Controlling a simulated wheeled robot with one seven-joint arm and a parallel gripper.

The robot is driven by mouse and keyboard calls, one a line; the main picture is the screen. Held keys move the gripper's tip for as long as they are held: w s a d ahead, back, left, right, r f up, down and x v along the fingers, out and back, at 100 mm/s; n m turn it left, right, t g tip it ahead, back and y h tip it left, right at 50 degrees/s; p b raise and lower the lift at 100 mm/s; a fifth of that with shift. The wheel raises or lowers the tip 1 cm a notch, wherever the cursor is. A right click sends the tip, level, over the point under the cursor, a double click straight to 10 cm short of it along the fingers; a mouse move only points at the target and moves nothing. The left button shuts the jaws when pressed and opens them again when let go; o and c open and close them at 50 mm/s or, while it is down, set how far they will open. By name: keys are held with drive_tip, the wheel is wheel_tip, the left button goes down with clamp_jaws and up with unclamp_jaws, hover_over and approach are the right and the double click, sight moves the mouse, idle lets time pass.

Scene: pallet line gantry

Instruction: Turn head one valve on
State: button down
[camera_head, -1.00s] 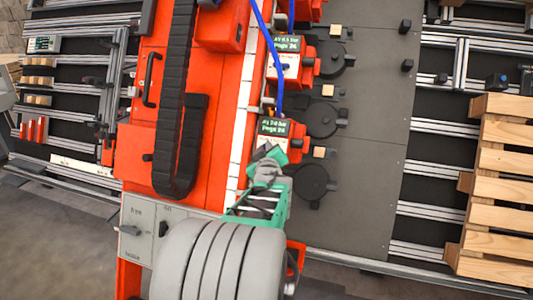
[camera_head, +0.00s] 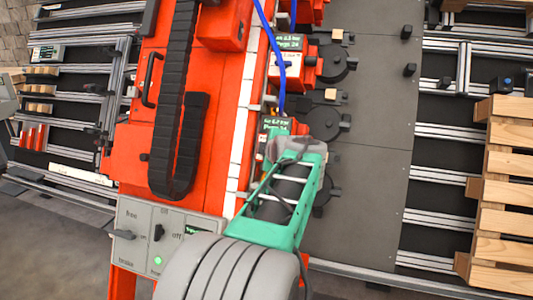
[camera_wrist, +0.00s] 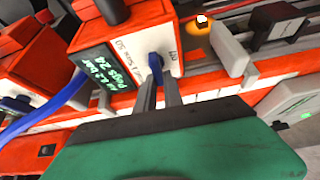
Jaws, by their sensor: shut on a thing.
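The nearest head unit has a red and white valve block (camera_wrist: 135,65) and a dark display (camera_wrist: 105,75) with green text that seems to read 4.2 bar and Pegs 24. A small blue valve lever (camera_wrist: 154,61) stands on the block's white face. My gripper (camera_wrist: 159,88) has its two grey fingers shut on this lever, one on each side. In the head view the display (camera_head: 277,124) shows, but my green wrist hides the lever and fingertips.
A second head unit (camera_head: 288,62) with a blue hose (camera_head: 280,60) stands farther up the line. A grey switch panel (camera_head: 160,238) with a lit green lamp is at lower left. Wooden pallets (camera_head: 505,190) lie at right. A grey plate (camera_head: 375,120) lies beside the heads.

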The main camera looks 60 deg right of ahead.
drive_tip(key=shift+n, duration=0.3)
drive_tip(key=c, duration=1.5)
unclamp_jaws()
drive_tip(key=shift+o, duration=0.2)
drive_tip(key=shift+s, duration=0.1)
drive_tip(key=v, duration=0.7)
drive_tip(key=shift+s+a+r, duration=0.2)
drive_tip(key=shift+a, duration=0.05)
